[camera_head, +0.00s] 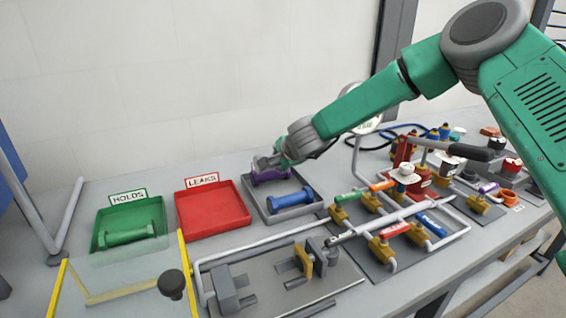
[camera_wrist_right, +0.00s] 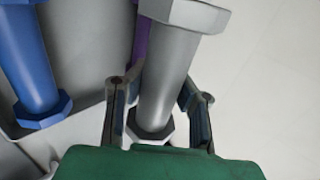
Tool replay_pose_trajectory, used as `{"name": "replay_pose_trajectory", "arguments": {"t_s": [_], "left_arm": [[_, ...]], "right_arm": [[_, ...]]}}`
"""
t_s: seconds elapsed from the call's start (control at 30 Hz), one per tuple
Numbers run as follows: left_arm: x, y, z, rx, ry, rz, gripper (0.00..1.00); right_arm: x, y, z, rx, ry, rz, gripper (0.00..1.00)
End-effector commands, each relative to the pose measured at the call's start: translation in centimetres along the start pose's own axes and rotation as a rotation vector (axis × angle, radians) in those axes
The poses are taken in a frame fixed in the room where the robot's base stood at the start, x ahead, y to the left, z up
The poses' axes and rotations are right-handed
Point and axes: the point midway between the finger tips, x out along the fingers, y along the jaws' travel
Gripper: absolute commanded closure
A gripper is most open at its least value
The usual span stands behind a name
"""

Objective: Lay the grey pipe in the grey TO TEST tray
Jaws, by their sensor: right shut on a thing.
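My right gripper (camera_head: 270,162) is shut on the grey pipe at the back edge of a grey tray (camera_head: 301,212). In the right wrist view the grey pipe (camera_wrist_right: 168,75) stands out between the two fingers (camera_wrist_right: 160,110), with hexagonal ends. Its gap to the tray floor is hard to judge. The tray floor (camera_wrist_right: 80,62) shows beside it. A blue pipe (camera_head: 292,198) and a purple pipe (camera_head: 271,176) lie in this tray; the grey pipe partly hides the purple one in the wrist view. No TO TEST label shows. My left gripper is out of view.
A red LEAKS tray (camera_head: 213,222) is empty, left of the grey tray. A green HOLDS tray (camera_head: 105,218) holds a green pipe (camera_head: 127,236). A valve and pipe rig (camera_head: 400,215) stands close on the right. A clear yellow-edged shield (camera_head: 125,275) is at front left.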

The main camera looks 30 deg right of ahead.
Motion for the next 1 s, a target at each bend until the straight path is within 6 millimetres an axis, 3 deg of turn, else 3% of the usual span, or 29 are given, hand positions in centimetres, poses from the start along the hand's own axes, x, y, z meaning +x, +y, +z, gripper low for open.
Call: {"name": "replay_pose_trajectory", "arguments": {"t_s": [0.03,0.2,0.6,1.0], "left_arm": [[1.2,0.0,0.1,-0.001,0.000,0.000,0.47],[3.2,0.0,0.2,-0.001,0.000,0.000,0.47],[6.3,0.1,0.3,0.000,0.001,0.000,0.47],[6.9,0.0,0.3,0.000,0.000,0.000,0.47]], "right_arm": [[0.8,0.8,-0.2,0.002,0.000,-0.002,1.00],[2.2,2.4,-0.8,0.007,-0.003,-0.001,1.00],[5.0,5.6,-0.6,0.005,-0.002,-0.001,1.00],[5.7,6.3,-0.7,0.007,-0.004,0.001,1.00]]}}
